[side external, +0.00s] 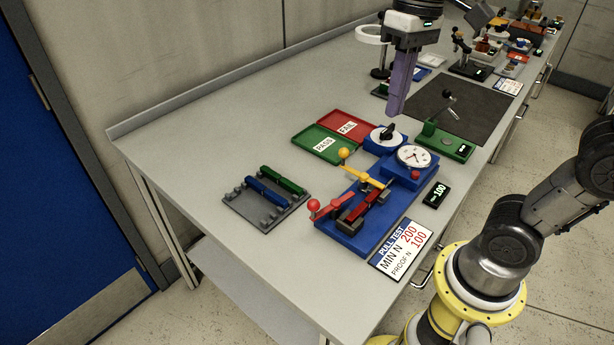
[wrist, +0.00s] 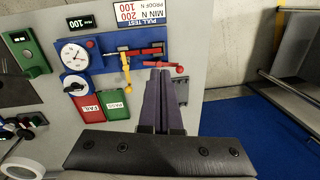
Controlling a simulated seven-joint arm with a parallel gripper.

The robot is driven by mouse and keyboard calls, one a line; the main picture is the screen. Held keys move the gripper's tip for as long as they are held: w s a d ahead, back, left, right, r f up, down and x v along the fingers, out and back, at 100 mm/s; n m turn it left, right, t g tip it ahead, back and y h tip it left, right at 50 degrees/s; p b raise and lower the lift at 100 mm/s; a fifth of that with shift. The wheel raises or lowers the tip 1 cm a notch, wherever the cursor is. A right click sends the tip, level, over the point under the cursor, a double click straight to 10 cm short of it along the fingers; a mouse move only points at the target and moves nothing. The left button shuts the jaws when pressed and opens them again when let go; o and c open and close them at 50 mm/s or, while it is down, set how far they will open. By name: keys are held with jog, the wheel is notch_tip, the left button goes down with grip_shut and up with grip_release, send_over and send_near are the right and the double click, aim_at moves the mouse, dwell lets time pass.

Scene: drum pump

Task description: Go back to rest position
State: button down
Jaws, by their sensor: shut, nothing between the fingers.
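My gripper (side external: 397,112) is in the air above the workbench, fingers pointing down, over the area behind the blue pull-test rig (side external: 350,225). Its purple fingers are together with nothing between them, and they also show in the wrist view (wrist: 164,82). The rig carries a round dial gauge (side external: 413,156), a black selector knob (side external: 386,133), a yellow-handled lever (side external: 362,176) and a red-handled lever (side external: 330,207). A dark red bar (side external: 362,206) lies across the rig's clamps.
A grey rack (side external: 240,205) holds a blue and a green bar. Green PASS (side external: 318,150) and red FAIL (side external: 355,122) trays lie behind the rig. A green device (side external: 445,140) and a dark mat (side external: 460,100) are to the right. The bench's left part is clear.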

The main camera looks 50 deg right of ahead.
jog(key=s+d+f+n+t+h, duration=0.1)
jog(key=s+d+f+n+t, duration=0.1)
jog(key=s+f+t, duration=0.3)
notch_tip(320, 180, down, 4)
jog(key=shift+s+d+r+t, duration=0.1)
jog(key=shift+s+d+t, duration=0.2)
jog(key=shift+s+d, duration=0.4)
